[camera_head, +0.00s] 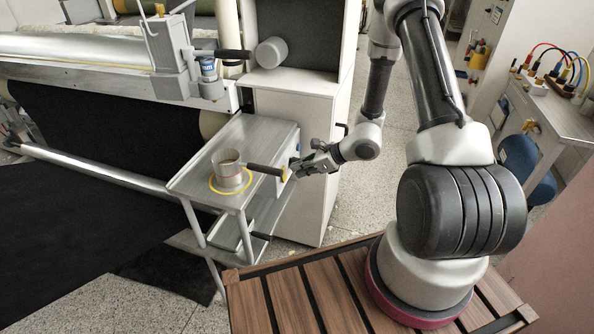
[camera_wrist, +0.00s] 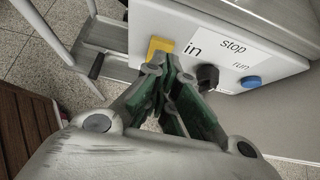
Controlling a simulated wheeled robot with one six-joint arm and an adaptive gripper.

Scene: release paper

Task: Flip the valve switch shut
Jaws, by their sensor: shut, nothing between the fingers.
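A white control panel (camera_wrist: 290,66) shows in the wrist view with the words "in", "stop" and "run". It bears a yellow part (camera_wrist: 160,46), a black knob (camera_wrist: 207,77) and a blue button (camera_wrist: 251,82). Which of these is the valve switch I cannot tell. My gripper (camera_wrist: 171,62) is shut and empty, its green-lined fingers pointing at the panel just below the yellow part and left of the black knob. Contact is not clear. In the head view my gripper (camera_head: 294,172) is at the right edge of the grey metal table (camera_head: 262,137), where the panel is mostly hidden.
A grey cup-like cylinder (camera_head: 229,167) stands in a yellow ring on the table, and a black bar (camera_head: 265,170) lies close to my gripper. A tall white cabinet (camera_head: 312,190) stands behind. A large machine with black sheet (camera_head: 105,135) fills the left.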

